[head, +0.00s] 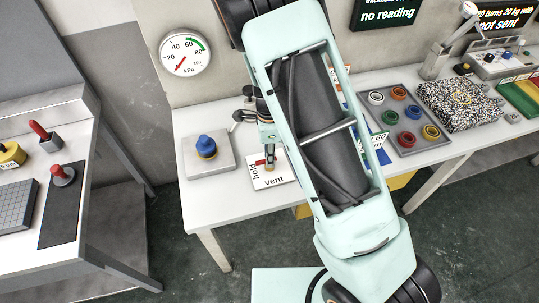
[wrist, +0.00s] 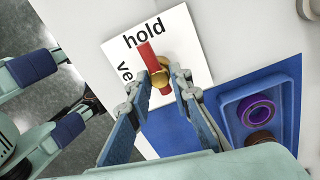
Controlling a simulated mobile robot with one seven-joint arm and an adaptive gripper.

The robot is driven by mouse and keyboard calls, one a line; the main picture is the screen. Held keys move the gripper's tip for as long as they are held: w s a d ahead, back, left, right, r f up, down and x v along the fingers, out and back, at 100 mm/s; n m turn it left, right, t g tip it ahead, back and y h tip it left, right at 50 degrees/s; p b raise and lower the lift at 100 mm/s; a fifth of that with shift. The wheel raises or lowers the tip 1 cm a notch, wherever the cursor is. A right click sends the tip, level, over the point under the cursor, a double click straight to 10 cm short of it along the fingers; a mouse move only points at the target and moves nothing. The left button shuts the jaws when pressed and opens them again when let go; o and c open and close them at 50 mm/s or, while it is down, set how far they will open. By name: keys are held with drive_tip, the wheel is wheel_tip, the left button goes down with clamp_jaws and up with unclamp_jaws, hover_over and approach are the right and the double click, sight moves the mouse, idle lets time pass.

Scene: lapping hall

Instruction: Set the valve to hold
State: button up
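The valve is a red bar handle (wrist: 148,58) on a brass hub (wrist: 160,78), mounted on a white plate (wrist: 196,52). The plate reads "hold" on one side and "vent" on the neighbouring side. In the wrist view the red bar lies pointing at "hold". In the head view the plate (head: 285,177) is on the bench, and a bit of the red handle (head: 259,162) shows on its "hold" side. My gripper (wrist: 160,84) is open, with one finger on each side of the hub and handle. Whether either finger touches them is unclear.
A round kPa gauge (head: 185,52) hangs on the wall, its red needle pointing lower left. A blue knob (head: 206,146) on a grey base stands left of the plate. A grey tray (head: 408,142) with coloured rings lies to the right. A blue tray (wrist: 233,112) is near my right finger.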

drive_tip(key=o, duration=0.3)
drive_tip(key=shift+r, duration=0.1)
wheel_tip(320, 180, up, 12)
idle(0.5)
drive_tip(key=shift+w, duration=0.1)
